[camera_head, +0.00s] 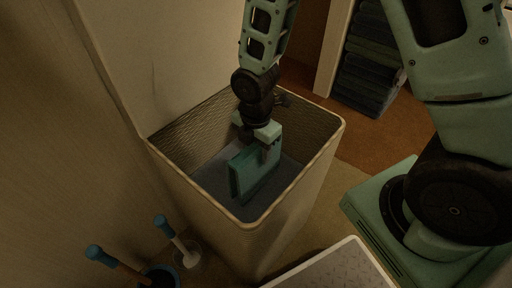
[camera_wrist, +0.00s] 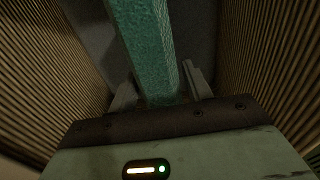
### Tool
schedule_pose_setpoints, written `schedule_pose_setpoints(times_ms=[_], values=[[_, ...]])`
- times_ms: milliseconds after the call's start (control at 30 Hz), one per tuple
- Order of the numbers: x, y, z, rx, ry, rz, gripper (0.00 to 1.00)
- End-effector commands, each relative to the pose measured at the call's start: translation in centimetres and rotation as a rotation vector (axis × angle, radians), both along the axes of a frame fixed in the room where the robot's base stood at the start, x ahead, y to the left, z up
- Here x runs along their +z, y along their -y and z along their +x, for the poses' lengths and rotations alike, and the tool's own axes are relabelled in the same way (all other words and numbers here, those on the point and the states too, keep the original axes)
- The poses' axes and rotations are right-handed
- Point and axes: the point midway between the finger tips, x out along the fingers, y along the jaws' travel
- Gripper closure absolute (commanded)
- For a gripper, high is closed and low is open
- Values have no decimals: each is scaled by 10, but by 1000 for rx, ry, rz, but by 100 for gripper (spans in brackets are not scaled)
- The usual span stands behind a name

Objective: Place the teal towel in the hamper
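The teal towel (camera_head: 254,174) is a folded, slab-like piece standing on edge inside the hamper. The hamper (camera_head: 301,185) is a tall, square, beige woven bin with an open top. My gripper (camera_head: 267,148) points down inside the hamper opening, at the towel's upper edge. In the wrist view the towel (camera_wrist: 148,45) runs between the two fingers of my gripper (camera_wrist: 158,92), which lie close along its sides. The hamper's ribbed walls (camera_wrist: 275,70) rise on both sides. Whether the towel touches the grey hamper floor is hard to tell.
A shelf with dark folded towels (camera_head: 368,70) is at the upper right. A white patterned surface (camera_head: 335,270) lies at the front.

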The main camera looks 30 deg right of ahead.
Motion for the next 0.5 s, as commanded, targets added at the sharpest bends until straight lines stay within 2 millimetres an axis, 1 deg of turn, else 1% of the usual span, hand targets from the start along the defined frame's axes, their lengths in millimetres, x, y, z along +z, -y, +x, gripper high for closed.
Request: schedule_pose_setpoints(times_ms=[333, 433, 500], values=[[2, 0, 0, 0, 1, 0, 39], [11, 0, 1, 0, 1, 2, 39], [22, 0, 1, 0, 3, 2, 39]])
